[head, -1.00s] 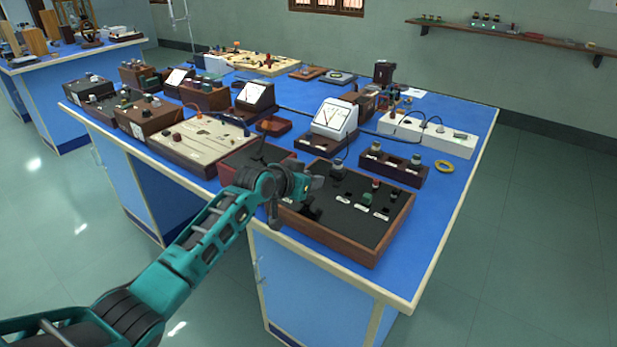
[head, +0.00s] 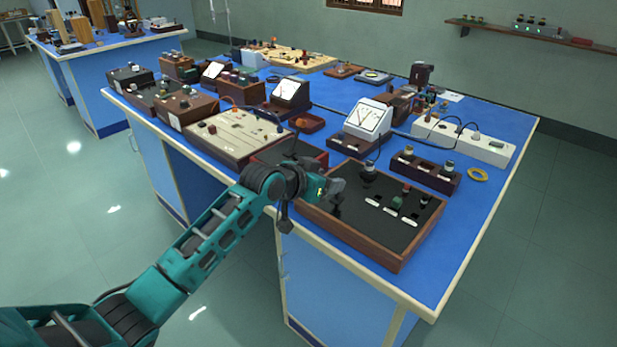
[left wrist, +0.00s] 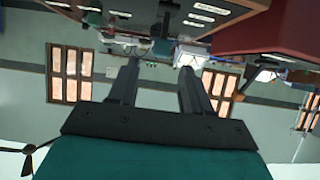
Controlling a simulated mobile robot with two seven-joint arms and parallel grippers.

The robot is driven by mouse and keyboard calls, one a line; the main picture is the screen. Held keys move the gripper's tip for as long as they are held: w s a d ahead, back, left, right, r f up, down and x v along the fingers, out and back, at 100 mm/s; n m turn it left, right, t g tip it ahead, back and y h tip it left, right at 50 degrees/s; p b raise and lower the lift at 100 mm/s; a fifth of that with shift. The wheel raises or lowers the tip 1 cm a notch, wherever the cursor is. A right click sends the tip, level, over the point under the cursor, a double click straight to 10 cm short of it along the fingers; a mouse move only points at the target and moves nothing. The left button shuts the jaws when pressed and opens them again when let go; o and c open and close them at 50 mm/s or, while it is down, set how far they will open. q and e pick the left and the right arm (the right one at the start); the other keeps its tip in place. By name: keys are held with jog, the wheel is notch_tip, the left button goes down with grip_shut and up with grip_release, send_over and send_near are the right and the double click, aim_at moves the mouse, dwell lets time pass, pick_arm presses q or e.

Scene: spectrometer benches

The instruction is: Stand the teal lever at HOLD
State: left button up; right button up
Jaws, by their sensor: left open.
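A wooden box with a black panel (head: 365,229) stands near the front edge of the blue bench. On the panel, a small teal-green piece (head: 397,203), likely the teal lever, stands among red and dark knobs and white labels too small to read. My left gripper (head: 333,187) is over the panel's left end, left of and apart from the teal piece. In the left wrist view my gripper (left wrist: 157,80) is open with nothing between its fingers. That view is upside down; a teal-green piece (left wrist: 92,18) shows on the panel at its top. My right gripper is not in view.
A white-faced meter (head: 367,119) stands behind the panel, a dark terminal block (head: 425,171) to its right rear and a beige board (head: 228,136) to its left. A yellow ring (head: 478,174) lies farther right. The bench's front right corner is clear.

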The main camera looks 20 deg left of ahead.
pick_arm(q)
jog(key=v, duration=0.6)
jog(key=shift+s+a+r+p, duration=0.15)
jog(key=shift+s+r+p, duration=0.05)
jog(key=shift+s+p, duration=0.1)
jog(key=s+d+f+y, duration=0.1)
jog(key=s+d+f, duration=0.1)
jog(key=s+f, duration=0.8)
jog(key=s+d+f+n+y, duration=0.1)
jog(key=s+f, duration=1)
jog(key=s, duration=0.3)
jog(key=shift+s+d+g, duration=0.35)
jog(key=shift+d+g, duration=0.05)
